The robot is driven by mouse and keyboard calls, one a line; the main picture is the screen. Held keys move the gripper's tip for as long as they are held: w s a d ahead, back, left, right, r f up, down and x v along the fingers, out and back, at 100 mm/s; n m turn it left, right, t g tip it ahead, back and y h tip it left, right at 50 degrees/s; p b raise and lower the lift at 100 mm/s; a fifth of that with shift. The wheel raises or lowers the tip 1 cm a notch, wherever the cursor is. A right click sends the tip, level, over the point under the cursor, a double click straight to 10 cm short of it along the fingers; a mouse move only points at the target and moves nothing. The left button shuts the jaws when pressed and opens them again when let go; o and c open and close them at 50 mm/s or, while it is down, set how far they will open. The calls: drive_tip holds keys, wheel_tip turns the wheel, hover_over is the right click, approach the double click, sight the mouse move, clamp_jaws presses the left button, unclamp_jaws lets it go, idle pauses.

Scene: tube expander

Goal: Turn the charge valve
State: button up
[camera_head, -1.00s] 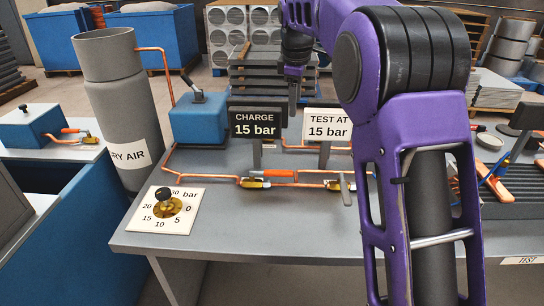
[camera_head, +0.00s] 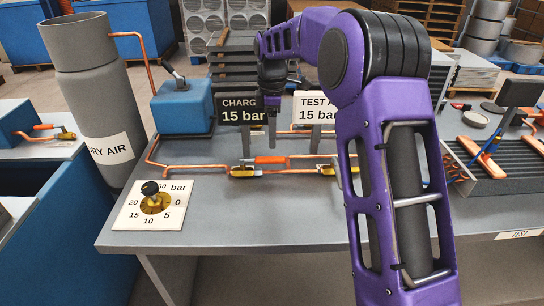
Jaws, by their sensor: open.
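The charge valve, a brass valve (camera_head: 244,170) with an orange lever (camera_head: 271,160), sits in the copper pipe below the black "CHARGE 15 bar" sign (camera_head: 238,116). Its lever lies roughly along the pipe, pointing right. My gripper (camera_head: 272,122) points down above the lever, and covers the right edge of the charge sign. It is open and seems empty, apart from the lever; its fingertips are small and dark, and the gap between them is hard to see. A second brass valve (camera_head: 327,169) with a grey handle is partly hidden by my purple arm.
The white "TEST AT 15 bar" sign (camera_head: 313,112) stands just right of my gripper. A blue box (camera_head: 183,105) and grey dry-air cylinder (camera_head: 95,105) stand left. The front tabletop (camera_head: 270,215) is clear.

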sight(272, 158)
wheel_tip(272, 158, down, 7)
drive_tip(key=shift+f+b, duration=0.1)
drive_tip(key=shift+b, duration=0.3)
clamp_jaws()
idle(1.3)
